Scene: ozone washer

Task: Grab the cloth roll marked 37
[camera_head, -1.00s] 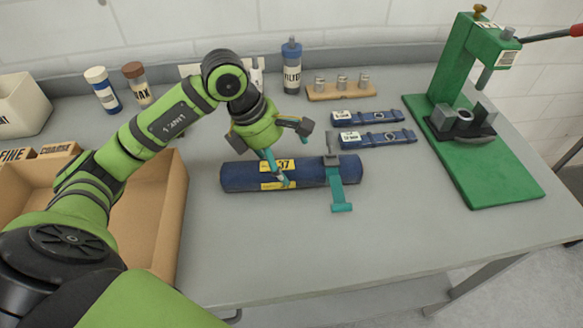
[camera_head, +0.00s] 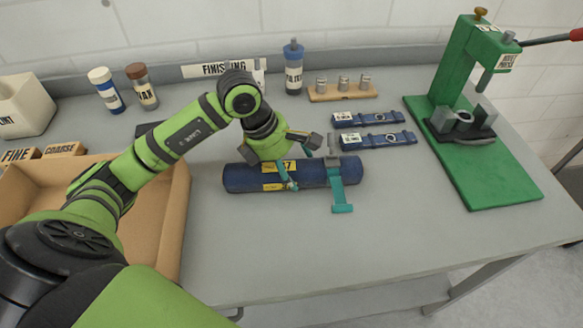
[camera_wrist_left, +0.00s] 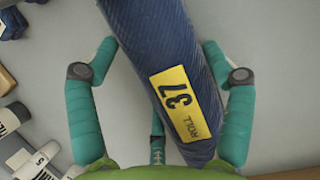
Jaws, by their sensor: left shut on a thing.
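The dark blue cloth roll (camera_head: 238,178) lies crosswise on the grey bench, with a yellow label (camera_head: 273,187) on it. In the left wrist view the roll (camera_wrist_left: 140,38) slants through the middle, and its yellow label reads "37 ROLL" (camera_wrist_left: 184,103). My left gripper (camera_head: 290,168) is over the roll's middle, shut on it, with teal fingers on both sides. In the wrist view the right finger overlaps the roll's edge near the label.
A cardboard box (camera_head: 178,215) stands left of the roll. Two blue strap-like items (camera_head: 377,138) lie behind it. A blue bottle (camera_head: 293,70) and a wooden rack (camera_head: 343,92) stand at the back, a green press (camera_head: 480,170) at right. The front of the bench is clear.

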